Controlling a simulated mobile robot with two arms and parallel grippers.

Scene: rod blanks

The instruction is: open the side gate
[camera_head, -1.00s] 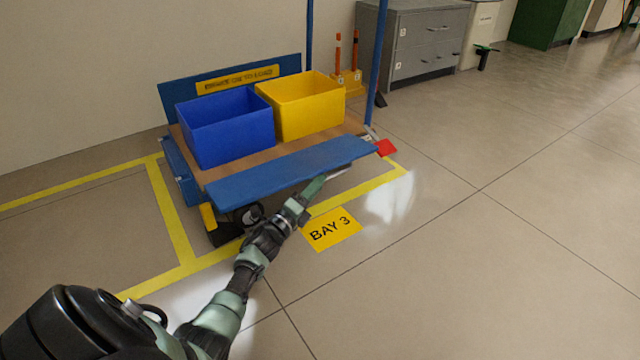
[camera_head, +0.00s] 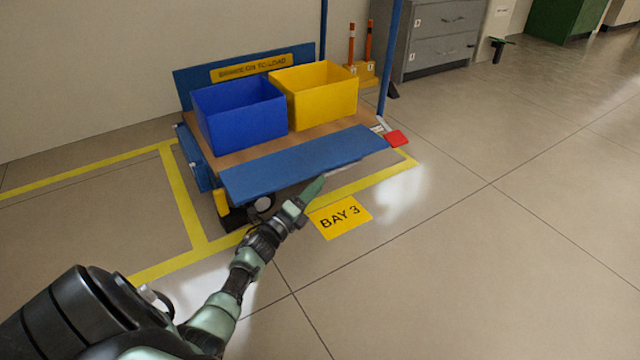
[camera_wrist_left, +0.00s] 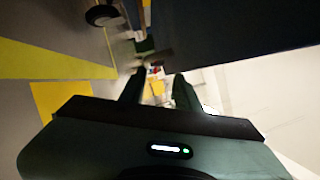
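The side gate (camera_head: 305,163) is a long blue panel along the near side of a cart. It slopes outward from the cart's wooden deck (camera_head: 222,157), with its broad face showing. My left gripper (camera_head: 314,189) is just at or under the gate's lower edge; I cannot tell if it touches. In the left wrist view the gripper (camera_wrist_left: 158,90) has its two fingers apart with nothing seen between them. A large dark blue panel (camera_wrist_left: 230,30), probably the gate, fills the upper right there. The gate's hinges and latch are not clear. My right gripper is out of view.
A blue bin (camera_head: 240,118) and a yellow bin (camera_head: 322,98) stand on the deck. A red piece (camera_head: 396,138) sticks out at the cart's right corner. A yellow BAY 3 sign (camera_head: 340,217) lies on the floor. The floor to the right is clear.

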